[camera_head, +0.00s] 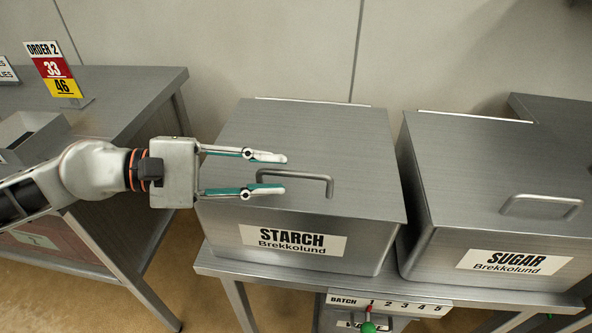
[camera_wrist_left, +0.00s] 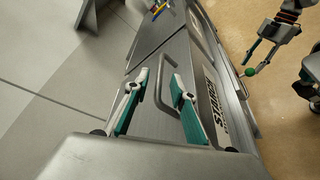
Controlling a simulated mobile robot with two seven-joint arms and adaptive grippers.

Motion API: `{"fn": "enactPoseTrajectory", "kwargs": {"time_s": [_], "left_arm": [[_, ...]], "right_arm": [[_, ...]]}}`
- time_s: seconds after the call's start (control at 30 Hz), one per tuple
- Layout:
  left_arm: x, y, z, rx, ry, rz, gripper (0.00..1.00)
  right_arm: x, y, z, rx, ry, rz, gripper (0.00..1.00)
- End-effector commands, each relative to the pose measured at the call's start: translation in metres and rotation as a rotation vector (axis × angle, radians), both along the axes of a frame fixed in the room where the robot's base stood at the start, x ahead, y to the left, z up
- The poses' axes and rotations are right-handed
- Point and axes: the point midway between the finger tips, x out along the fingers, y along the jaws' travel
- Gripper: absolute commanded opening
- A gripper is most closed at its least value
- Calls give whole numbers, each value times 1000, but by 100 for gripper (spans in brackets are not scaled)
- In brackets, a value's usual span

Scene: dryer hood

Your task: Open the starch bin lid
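The starch bin (camera_head: 225,222) is a grey metal box with a white STARCH label. Its flat lid (camera_head: 330,135) is shut. A bar handle (camera_head: 318,178) stands on the lid, and the handle also shows in the left wrist view (camera_wrist_left: 160,92). My left gripper (camera_head: 284,173) is open above the lid, its fingers pointing right. In the left wrist view, the handle shows in the gap between the fingertips (camera_wrist_left: 159,74); nothing is gripped.
The sugar bin (camera_head: 430,235), lid shut, stands close on the right. A batch panel (camera_head: 345,300) with a green-knobbed lever (camera_head: 368,327) is below the starch bin. A table (camera_head: 115,90) with an order sign (camera_head: 55,70) is at left. The wall is behind.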

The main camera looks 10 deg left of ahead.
Motion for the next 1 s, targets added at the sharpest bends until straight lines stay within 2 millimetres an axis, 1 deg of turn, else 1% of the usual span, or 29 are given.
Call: {"fn": "enactPoseTrajectory", "kwargs": {"time_s": [0.03, 0.2, 0.33, 0.47, 0.73, 0.77, 0.8, 0.83, 1.0], "left_arm": [[2, -8, 5, -4, -7, -1, 25], [9, -28, -1, -3, -5, 0, 25], [13, -38, -6, -1, -2, 1, 25], [15, -43, -9, -1, -2, 2, 25], [15, -43, -10, -1, 1, 2, 25], [15, -43, -10, -1, 1, 2, 17], [15, -43, -10, -1, 1, 2, 7], [15, -43, -10, -1, 1, 2, 0], [15, -43, -10, -1, 1, 2, 0]], "right_arm": [[1, -1, 3, -2, -2, -3, 40], [-5, -8, -1, -11, 15, -14, 40], [-12, -10, -6, -15, 30, -16, 40], [-16, -11, -11, -17, 42, -17, 40], [-14, -11, -9, -16, 36, -16, 40], [-13, -11, -9, -17, 34, -16, 40], [-13, -11, -8, -16, 33, -16, 40], [-12, -11, -8, -17, 32, -15, 40], [-11, -11, -7, -18, 30, -13, 40]]}}
